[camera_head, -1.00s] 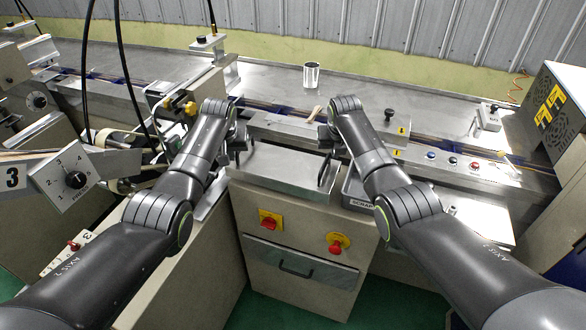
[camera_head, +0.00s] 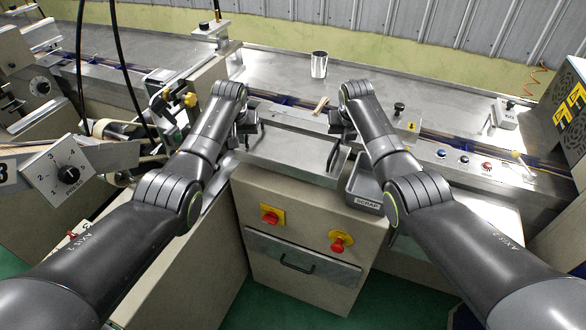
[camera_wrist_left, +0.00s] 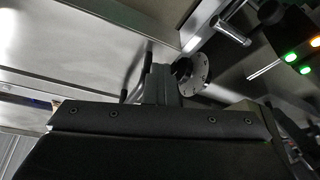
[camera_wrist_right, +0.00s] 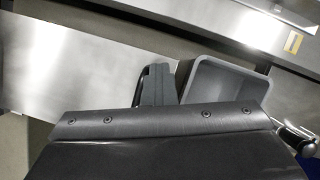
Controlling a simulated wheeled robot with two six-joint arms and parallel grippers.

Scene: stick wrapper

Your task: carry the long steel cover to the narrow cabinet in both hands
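The long steel cover (camera_head: 290,152) is a flat bright panel lying between my two grippers, over the top of the narrow cabinet (camera_head: 300,218). Whether it touches the cabinet top is not clear. My left gripper (camera_head: 249,138) is at its left end and appears shut on a black handle there. My right gripper (camera_head: 338,156) is at its right end, on the other black handle. The cover also shows in the left wrist view (camera_wrist_left: 90,65) and the right wrist view (camera_wrist_right: 80,75). My gripper bodies hide part of both grips.
A grey scrap bin (camera_head: 364,188) sits close to the right of my right gripper. The conveyor rail (camera_head: 440,140) runs behind the cover, with a steel cup (camera_head: 319,64) on the deck beyond. A dial box (camera_head: 66,172) stands at left. Green floor is clear in front.

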